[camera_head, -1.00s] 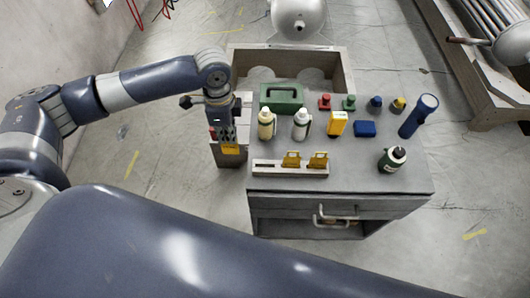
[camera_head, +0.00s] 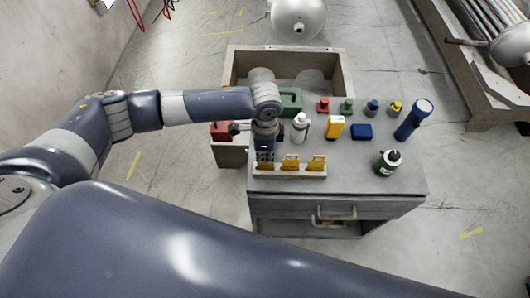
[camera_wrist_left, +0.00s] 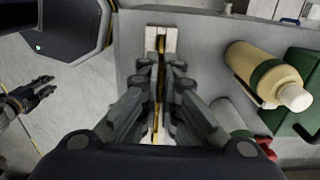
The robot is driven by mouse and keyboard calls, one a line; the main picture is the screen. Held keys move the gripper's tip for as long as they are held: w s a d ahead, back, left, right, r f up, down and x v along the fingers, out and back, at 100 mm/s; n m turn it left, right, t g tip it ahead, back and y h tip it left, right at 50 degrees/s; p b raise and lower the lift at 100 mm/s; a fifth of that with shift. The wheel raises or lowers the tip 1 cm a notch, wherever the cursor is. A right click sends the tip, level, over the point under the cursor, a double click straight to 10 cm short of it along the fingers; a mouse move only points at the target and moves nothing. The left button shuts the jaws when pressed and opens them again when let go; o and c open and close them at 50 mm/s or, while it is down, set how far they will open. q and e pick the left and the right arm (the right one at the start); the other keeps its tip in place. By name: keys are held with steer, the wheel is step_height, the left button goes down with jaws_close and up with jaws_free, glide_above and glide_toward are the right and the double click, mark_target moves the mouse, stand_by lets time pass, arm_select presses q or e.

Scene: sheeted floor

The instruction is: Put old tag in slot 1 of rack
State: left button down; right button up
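The rack (camera_head: 310,174) is a light bar at the near left edge of the grey cart top. Two yellow tags, the middle one (camera_head: 292,163) and the right one (camera_head: 316,162), stand upright in it. My left gripper (camera_head: 265,160) points down over the rack's leftmost slot. It is shut on a thin yellow tag (camera_head: 267,167), seen edge-on between the fingers in the left wrist view (camera_wrist_left: 161,75). The tag is in line with the rack (camera_wrist_left: 161,33); its lower edge and slot are hidden. My right gripper (camera_wrist_left: 30,97) hangs over the floor, empty, its fingers apart.
A dark green bottle (camera_head: 387,162) stands right.

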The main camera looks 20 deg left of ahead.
arm_select(q)
steer(key=c, duration=1.8)
jaws_free()
steer(key=shift+f, duration=0.1)
step_height(320, 180, up, 12)
steer(key=shift+b, duration=0.45)
steer(key=shift+d, duration=0.1)
